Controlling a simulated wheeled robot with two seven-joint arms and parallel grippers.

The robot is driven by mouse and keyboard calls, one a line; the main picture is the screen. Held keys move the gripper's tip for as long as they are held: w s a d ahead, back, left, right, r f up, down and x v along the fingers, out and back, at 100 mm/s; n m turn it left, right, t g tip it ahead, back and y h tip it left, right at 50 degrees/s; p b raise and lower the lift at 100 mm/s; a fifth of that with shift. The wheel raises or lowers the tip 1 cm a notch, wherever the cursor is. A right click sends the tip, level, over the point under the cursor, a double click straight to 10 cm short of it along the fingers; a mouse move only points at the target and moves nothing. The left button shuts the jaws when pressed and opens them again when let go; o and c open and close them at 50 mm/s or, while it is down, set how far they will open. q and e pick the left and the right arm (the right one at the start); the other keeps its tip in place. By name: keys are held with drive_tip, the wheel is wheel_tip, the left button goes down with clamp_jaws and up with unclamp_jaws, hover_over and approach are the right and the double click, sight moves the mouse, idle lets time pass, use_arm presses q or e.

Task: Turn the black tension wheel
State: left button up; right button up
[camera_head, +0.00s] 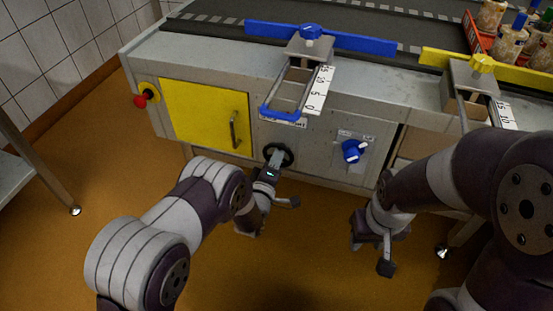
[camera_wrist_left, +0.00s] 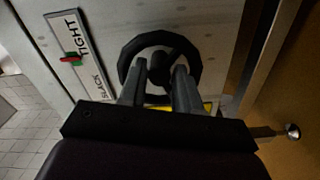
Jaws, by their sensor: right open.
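The black tension wheel (camera_head: 287,152) is on the grey front panel of the machine, right of the yellow door. In the left wrist view, the wheel (camera_wrist_left: 128,58) faces me as a dark ring with a hub and spokes. My left gripper (camera_head: 277,158) is at the wheel. Its two grey fingers (camera_wrist_left: 160,78) stand apart, one on each side of the hub; whether they press on it I cannot tell. A TIGHT/SLACK label (camera_wrist_left: 80,55) with a red and green marker is left of the wheel. My right gripper (camera_head: 364,226) is open and away from the panel, low on the right.
A blue knob (camera_head: 352,151) is right of the wheel. A blue-handled guide (camera_head: 282,112) and a white scale (camera_head: 318,90) jut out above it. The yellow door (camera_head: 205,115) has a handle, and a red button (camera_head: 141,101) is further left. Open floor lies below.

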use_arm(q)
drive_tip(key=p+v, duration=0.4)
drive_tip(key=v, duration=0.8)
drive_tip(key=shift+s+p, duration=0.35)
drive_tip(key=shift+a, duration=0.1)
